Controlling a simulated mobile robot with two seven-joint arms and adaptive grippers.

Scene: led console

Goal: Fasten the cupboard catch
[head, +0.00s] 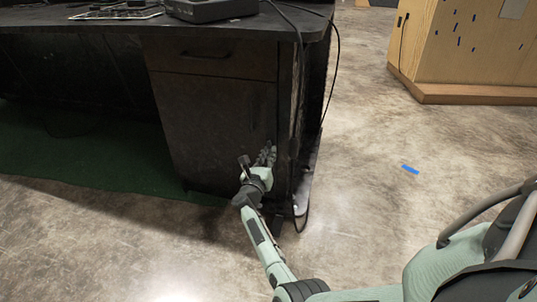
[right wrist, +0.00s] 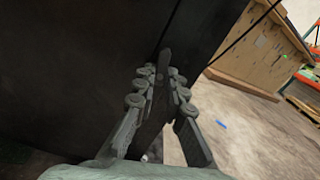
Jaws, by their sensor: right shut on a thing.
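The cupboard (head: 205,120) is a dark door under a drawer in a black desk, and it looks closed in the head view. My right gripper (head: 268,153) is at the door's right side, low on the front. In the right wrist view its two jointed fingers (right wrist: 158,92) are shut on a narrow dark piece (right wrist: 164,66) at the cupboard front, which seems to be the cupboard catch. The fingers hide much of it, and its exact position is hard to tell against the dark panel. My left gripper is not in view.
The desk top (head: 100,27) overhangs above, with a dark box (head: 210,9) on it. Black cables hang down the desk's right side. A wooden cabinet (head: 470,50) stands at the back right. The concrete floor between is open, with a blue tape strip (head: 410,169).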

